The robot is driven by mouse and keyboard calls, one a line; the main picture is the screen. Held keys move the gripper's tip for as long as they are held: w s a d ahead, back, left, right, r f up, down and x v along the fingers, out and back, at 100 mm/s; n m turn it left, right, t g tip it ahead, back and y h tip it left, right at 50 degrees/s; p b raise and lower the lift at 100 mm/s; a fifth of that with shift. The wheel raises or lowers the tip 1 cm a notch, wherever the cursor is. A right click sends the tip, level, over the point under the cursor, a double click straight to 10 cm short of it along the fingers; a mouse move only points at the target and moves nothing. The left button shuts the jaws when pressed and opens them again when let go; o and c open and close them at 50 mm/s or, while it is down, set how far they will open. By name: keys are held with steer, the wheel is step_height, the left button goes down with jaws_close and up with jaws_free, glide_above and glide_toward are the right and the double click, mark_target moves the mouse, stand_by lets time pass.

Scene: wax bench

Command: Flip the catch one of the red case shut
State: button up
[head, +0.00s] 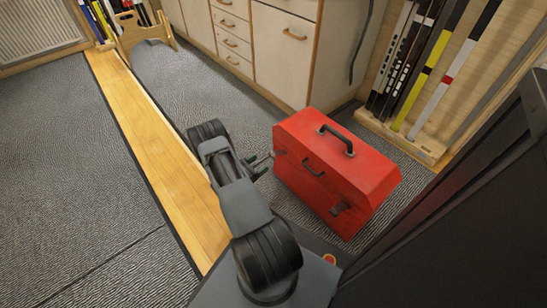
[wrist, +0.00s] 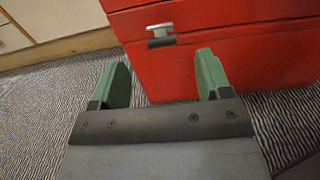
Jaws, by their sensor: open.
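The red case (head: 365,175) stands closed on the floor, with a black handle (head: 337,138) on its lid. In the wrist view the case (wrist: 230,65) fills the upper right. A catch (wrist: 161,34) with a silvery top part and a dark lower part sits at the seam between lid and body; I cannot tell whether it is latched. My gripper (head: 262,160), with green fingers, is open and empty beside the case's left end. In the wrist view its fingertips (wrist: 163,62) lie below the catch, one on each side.
Cream cabinets (head: 283,50) stand behind the case, and a wooden rack (head: 405,138) holding skis is at its right. A wooden strip (head: 150,130) crosses the grey textured floor. Open floor (head: 70,180) lies to the left. A dark panel (head: 470,210) closes off the lower right.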

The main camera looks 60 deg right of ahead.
mark_target(272, 155)
steer(key=b+x, duration=0.2)
steer(key=x, duration=0.6)
steer(key=shift+s+d, duration=0.15)
steer(key=shift+d, duration=0.2)
steer(key=shift+c, duration=0.2)
